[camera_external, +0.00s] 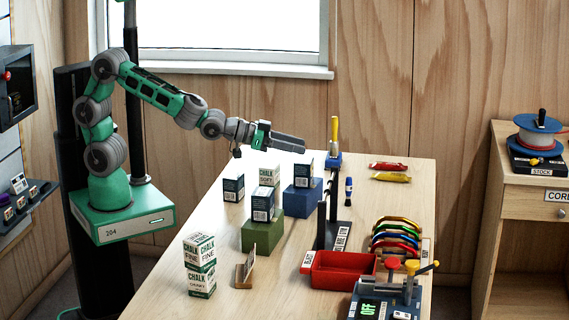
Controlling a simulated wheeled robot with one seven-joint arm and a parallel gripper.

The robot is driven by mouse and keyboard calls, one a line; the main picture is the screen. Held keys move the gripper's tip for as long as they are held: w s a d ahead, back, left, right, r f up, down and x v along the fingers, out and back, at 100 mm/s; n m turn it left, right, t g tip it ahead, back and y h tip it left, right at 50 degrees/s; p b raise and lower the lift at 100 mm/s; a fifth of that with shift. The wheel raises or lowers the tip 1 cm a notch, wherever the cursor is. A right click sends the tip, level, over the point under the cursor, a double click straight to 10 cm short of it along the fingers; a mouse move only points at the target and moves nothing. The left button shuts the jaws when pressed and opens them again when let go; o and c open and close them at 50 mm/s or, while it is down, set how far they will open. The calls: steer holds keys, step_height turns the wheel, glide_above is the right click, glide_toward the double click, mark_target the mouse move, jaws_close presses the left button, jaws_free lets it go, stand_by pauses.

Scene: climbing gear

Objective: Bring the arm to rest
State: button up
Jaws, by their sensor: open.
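My arm (165,97) is green and grey and reaches out from its base at the left over the far left part of the wooden table (190,240). My gripper (288,143) points to the right and hangs above the table's far side, over the chalk boxes. The jaws are seen side-on and hold nothing that I can see. The gripper appears apart from everything below it.
Chalk boxes stand on a blue block (302,202), a green block (262,236) and the table. A red tray (343,270), a rack of coloured carabiners (396,237) and a device (385,298) fill the right front. A spool (540,124) sits on the cabinet.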

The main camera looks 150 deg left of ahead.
steer(key=w+d+f+m+h, duration=0.1)
steer(key=d+m+h, duration=0.1)
steer(key=d, duration=0.5)
steer(key=w+d+m+h+p, duration=0.1)
steer(key=w+d+m+h, duration=0.1)
steer(key=d, duration=0.6)
steer(key=w+d+f+m+t+h, duration=0.1)
steer(key=w+d+h, duration=0.1)
steer(key=d, duration=0.6)
steer(key=shift+w+d+f+m+h, duration=0.2)
steer(key=shift+f+m+h, duration=0.15)
steer(key=shift+h, duration=0.35)
steer(key=s+d+f+m+g+h+p, duration=0.1)
steer(key=s+d+f+m+g+h, duration=0.1)
steer(key=s+d, duration=0.5)
steer(key=s+d+f+m+g+h, duration=0.3)
steer(key=s+d, duration=0.4)
steer(key=d, duration=0.7)
steer(key=shift+d+p, duration=0.2)
steer(key=shift+p, duration=0.2)
